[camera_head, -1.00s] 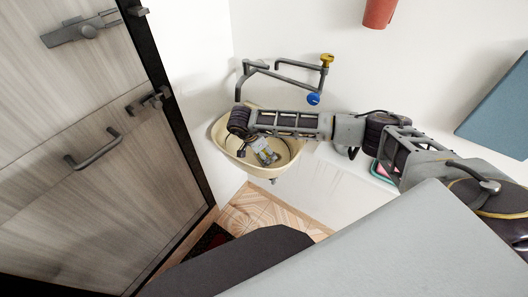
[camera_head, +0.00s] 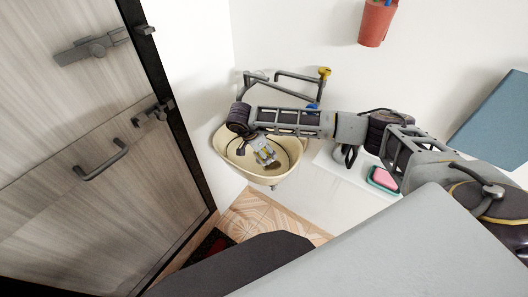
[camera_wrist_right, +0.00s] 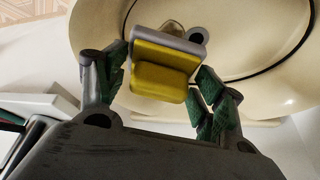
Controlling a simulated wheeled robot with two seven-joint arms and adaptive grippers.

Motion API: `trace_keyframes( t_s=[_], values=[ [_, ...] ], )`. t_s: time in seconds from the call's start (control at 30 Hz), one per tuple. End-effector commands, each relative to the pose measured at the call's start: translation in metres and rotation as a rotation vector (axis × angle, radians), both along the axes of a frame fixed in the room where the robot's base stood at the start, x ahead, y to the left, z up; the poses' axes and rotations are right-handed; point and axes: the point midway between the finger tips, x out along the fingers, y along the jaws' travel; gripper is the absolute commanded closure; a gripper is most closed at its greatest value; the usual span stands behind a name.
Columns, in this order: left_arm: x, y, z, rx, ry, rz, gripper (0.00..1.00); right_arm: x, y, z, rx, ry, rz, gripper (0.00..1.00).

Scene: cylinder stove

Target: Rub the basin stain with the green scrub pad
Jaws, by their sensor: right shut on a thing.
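The cream basin (camera_head: 285,175) is on the wall in the corner, and its bowl fills the top of the right wrist view (camera_wrist_right: 230,40). My right gripper (camera_head: 266,156) reaches down into the bowl. In the right wrist view its fingers (camera_wrist_right: 160,85), with dark green pads, are on either side of a yellow block with grey edges (camera_wrist_right: 158,68), seemingly the scrub pad. No green face of the block shows. A small brownish patch (camera_wrist_right: 173,28), perhaps the stain, shows just beyond the block. I cannot tell whether the block touches the bowl. My left gripper is out of view.
Grey pipes with a yellow knob (camera_head: 324,72) are above the basin. A white shelf (camera_head: 335,160) to the right bears a dish with a pink item (camera_head: 384,178). A red cup (camera_head: 376,22) is high on the wall. A wooden door (camera_head: 80,170) stands at left.

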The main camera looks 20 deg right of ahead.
Motion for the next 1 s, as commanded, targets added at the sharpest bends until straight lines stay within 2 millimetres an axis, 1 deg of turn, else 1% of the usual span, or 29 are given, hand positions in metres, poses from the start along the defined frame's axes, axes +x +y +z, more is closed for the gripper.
trace_keyframes(
  t_s=[0.47,0.9,1.0],
  values=[
    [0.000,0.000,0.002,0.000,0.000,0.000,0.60,0.000,0.000,0.003,0.000,0.000,0.000,0.50],
    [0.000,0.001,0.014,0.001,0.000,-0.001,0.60,0.000,0.000,0.029,0.000,0.000,0.000,0.50],
    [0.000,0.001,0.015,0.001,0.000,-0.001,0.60,0.000,0.000,0.031,0.000,0.000,0.000,0.50]
  ],
)
